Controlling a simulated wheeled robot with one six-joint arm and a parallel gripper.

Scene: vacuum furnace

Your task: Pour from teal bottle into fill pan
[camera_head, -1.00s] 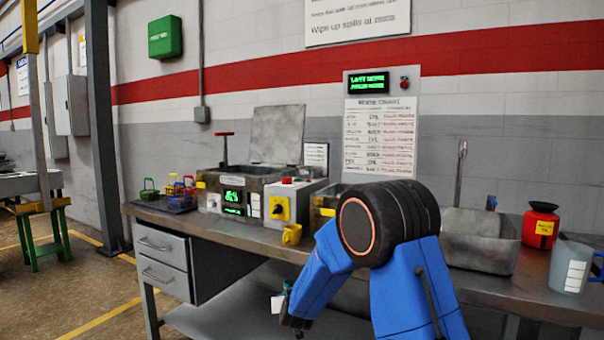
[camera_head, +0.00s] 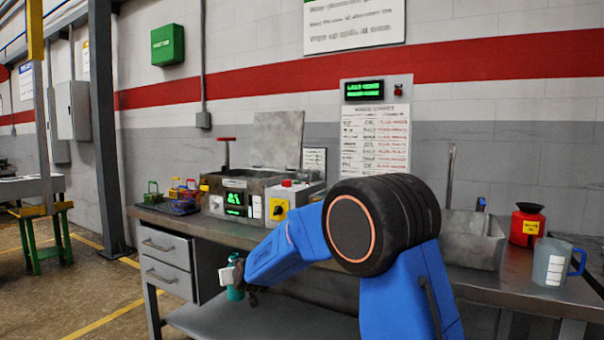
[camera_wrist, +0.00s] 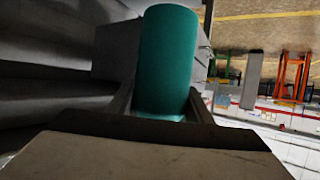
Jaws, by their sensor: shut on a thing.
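In the wrist view the teal bottle (camera_wrist: 167,62) stands out between the fingers of my gripper (camera_wrist: 160,105). A grey, open metal pan (camera_head: 472,246) sits on the right half of the bench, partly behind my arm. No label marks it as the fill pan, so I cannot tell if it is. Its inside is mostly hidden.
My blue arm hides the bench's middle.

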